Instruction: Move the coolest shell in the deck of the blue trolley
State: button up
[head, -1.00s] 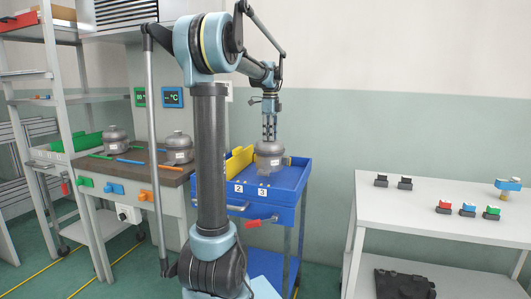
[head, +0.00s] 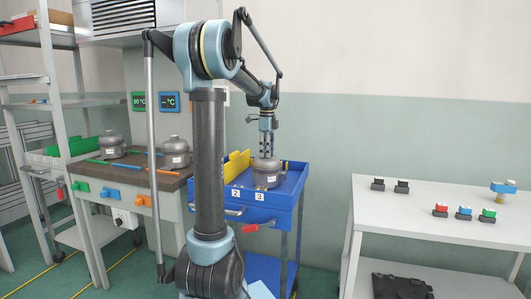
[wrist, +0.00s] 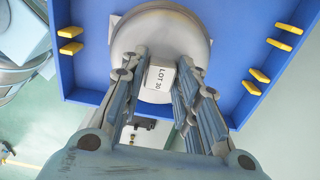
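A grey metal shell (head: 267,177) with a white label is on the blue deck of the trolley (head: 290,205), behind number plates 2 and 3. My gripper (head: 267,157) is directly above it, pointing down. In the wrist view the gripper fingers (wrist: 162,65) lie on both sides of the shell's labelled upper part, close against it; the exact contact is partly hidden. Two similar grey shells, one left (head: 112,147) and one right (head: 176,154), stand on the brown workbench (head: 130,168).
A yellow divider (head: 237,165) stands at the deck's left. Green (head: 138,101) and blue (head: 169,101) temperature displays hang behind the bench; the blue one shows no number. A white table (head: 430,215) with small coloured blocks stands right. A metal rack is at far left.

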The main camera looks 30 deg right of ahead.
jog(key=shift+o, duration=0.6)
jog(key=shift+r, duration=0.15)
notch_tip(320, 180, up, 12)
jog(key=s+a+f+n, duration=0.3)
jog(key=a+f+n, duration=0.15)
jog(key=a, duration=0.45)
jog(key=s+a+f+n+t, duration=0.1)
jog(key=s+a+f+n, duration=0.15)
jog(key=a+n, duration=0.45)
jog(key=s+a+f+n, duration=0.2)
jog(key=a+f+n, duration=0.15)
jog(key=a, duration=0.75)
jog(key=s+a+f+n, duration=0.6)
jog(key=s+a+f, duration=0.1)
jog(key=f, duration=0.4)
jog(key=s+a+f+n+t, duration=0.1)
jog(key=s+a+f+n, duration=0.6)
jog(key=f, duration=0.3)
jog(key=shift+s+f, duration=0.4)
jog(key=shift+s, duration=0.5)
